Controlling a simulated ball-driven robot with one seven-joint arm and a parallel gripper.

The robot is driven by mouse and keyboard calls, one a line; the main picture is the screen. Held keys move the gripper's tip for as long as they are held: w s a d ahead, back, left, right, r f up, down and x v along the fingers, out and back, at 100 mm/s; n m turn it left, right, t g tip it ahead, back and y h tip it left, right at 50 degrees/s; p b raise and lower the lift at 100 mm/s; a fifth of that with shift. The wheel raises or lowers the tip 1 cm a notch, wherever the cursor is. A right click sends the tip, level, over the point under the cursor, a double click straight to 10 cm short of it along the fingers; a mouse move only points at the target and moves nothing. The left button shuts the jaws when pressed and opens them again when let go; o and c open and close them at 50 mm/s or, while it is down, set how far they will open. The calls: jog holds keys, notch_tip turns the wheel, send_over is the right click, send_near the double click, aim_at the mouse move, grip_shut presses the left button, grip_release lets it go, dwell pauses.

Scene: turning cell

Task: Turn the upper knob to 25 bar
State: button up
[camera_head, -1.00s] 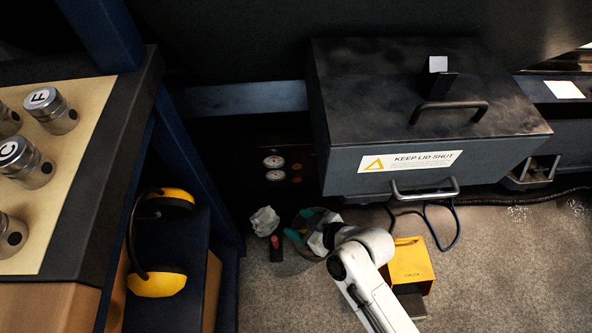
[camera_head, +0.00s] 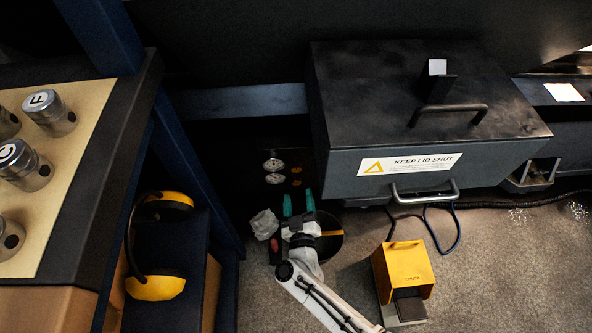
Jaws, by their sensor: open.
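Two round white-faced gauges, an upper one (camera_head: 273,165) and a lower one (camera_head: 274,178), sit on a dark panel left of the grey lidded box. The gauge readings are too small to make out. My gripper (camera_head: 298,203), with green fingertips, is open and empty. It is below the knobs in the picture, its fingers pointing up toward the panel, apart from the upper knob.
The grey box (camera_head: 500,120) with a "KEEP LID SHUT" label overhangs to the right. A yellow pedal housing (camera_head: 404,268), a crumpled pale lump (camera_head: 264,223), a red-topped item (camera_head: 275,243) and a dark round bin (camera_head: 330,240) are on the floor. Yellow ear defenders (camera_head: 156,287) lie left.

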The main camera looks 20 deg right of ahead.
aim_at(296, 169)
jog(key=b+x, duration=0.3)
jog(key=x, duration=0.5)
jog(key=shift+w+d+f, duration=0.1)
jog(key=shift+w+f, duration=0.05)
jog(key=shift+w, duration=0.1)
jog(key=shift+b+x, duration=0.4)
jog(key=shift+x, duration=0.45)
jog(key=c, duration=1)
